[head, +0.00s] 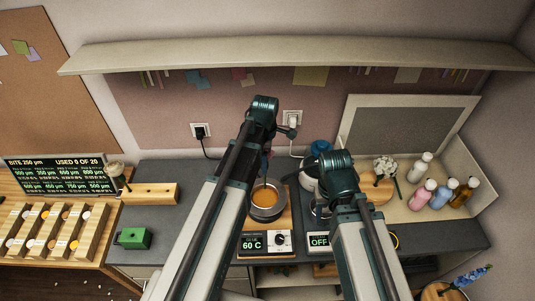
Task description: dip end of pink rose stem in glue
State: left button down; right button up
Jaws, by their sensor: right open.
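The glue pot (265,199) holds amber glue and sits on a heater whose display (252,243) reads 60 C. My left arm reaches over the counter from the left; its gripper (267,160) points down above the pot, mostly hidden behind the arm. A thin dark stem-like piece runs down from there toward the glue. I cannot tell whether it is the pink rose stem or touches the glue. No pink bloom shows clearly. My right gripper (321,207) is open, low over the second heater (318,241), whose display reads OFF, and is partly hidden by its wrist.
A white vessel with a blue lid (319,150) stands close behind my right gripper. A white flower (385,168), a round wooden disc (378,189) and several bottles (423,194) are at right. A wooden block (150,194) and green box (133,238) are at left. A shelf (300,52) hangs above.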

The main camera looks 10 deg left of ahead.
pick_arm(q)
jog(key=shift+s+r, duration=0.1)
jog(key=shift+s, duration=0.1)
jog(key=shift+w+f, duration=0.1)
jog(key=shift+f, duration=0.2)
notch_tip(320, 180, down, 5)
jog(key=b, duration=0.5)
jog(key=shift+f+b, duration=0.2)
jog(key=shift+b, duration=0.2)
jog(key=shift+f+b, duration=0.3)
jog(key=shift+b, duration=0.05)
jog(key=shift+f, duration=0.2)
jog(key=shift+f+b, duration=0.1)
jog(key=shift+b, duration=0.2)
dwell(0.5)
jog(key=shift+f+b, duration=0.75)
jog(key=shift+f, duration=0.05)
jog(key=shift+r, duration=0.15)
